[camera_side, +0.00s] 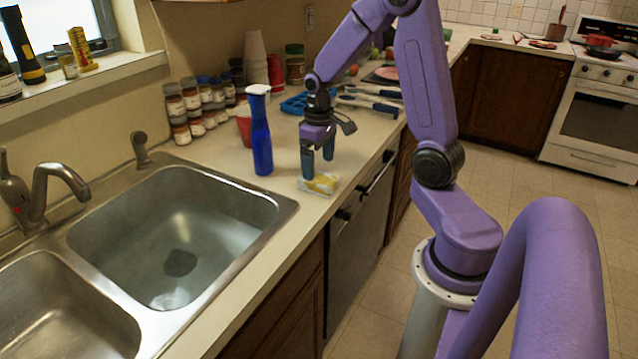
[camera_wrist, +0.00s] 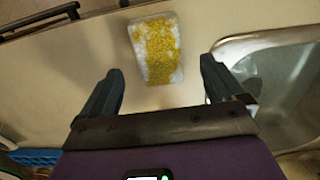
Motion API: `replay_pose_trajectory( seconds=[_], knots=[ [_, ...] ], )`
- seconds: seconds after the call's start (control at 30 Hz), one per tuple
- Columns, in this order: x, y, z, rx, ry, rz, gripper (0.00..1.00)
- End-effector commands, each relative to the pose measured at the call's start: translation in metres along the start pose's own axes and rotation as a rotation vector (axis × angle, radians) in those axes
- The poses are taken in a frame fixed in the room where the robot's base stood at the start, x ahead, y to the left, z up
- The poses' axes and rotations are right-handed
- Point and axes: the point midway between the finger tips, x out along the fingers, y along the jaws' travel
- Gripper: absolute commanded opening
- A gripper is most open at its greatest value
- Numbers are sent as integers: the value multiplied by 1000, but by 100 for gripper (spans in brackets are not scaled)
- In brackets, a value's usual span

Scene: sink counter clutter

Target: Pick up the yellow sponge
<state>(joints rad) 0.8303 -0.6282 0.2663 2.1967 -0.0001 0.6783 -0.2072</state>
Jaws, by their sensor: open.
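The yellow sponge (camera_side: 322,184) lies flat on the counter between the sink and the counter's front edge. It looks yellow and white, with a speckled top in the wrist view (camera_wrist: 158,48). My gripper (camera_side: 318,172) is open and points down, just above or beside the sponge; the exact gap is hard to tell in the side view. In the wrist view my gripper's two fingers (camera_wrist: 160,82) are spread wide. The sponge shows ahead of the space between them, and nothing is held.
A blue bottle (camera_side: 261,135) with a white top stands left of my gripper. The sink (camera_side: 283,208) opens on the left. Several spice jars (camera_side: 195,105), a red cup (camera_side: 244,125) and a blue rack (camera_side: 294,104) stand behind. The counter's front edge is close on the right.

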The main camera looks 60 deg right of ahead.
Motion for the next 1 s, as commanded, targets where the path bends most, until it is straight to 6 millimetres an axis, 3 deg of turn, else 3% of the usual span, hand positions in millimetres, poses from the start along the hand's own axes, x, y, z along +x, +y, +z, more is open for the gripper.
replay_pose_trajectory(
  seconds=[0.17, 0.5, 0.83, 0.87, 1.0],
  knots=[
    [10, 0, 0, -1, -2, 0, 96],
    [50, 1, 1, 0, -4, -1, 96],
    [56, 1, 0, 0, 0, 0, 96],
    [55, 1, 0, 0, 0, 0, 92],
    [55, 1, 0, 0, 0, 0, 47]
  ],
)
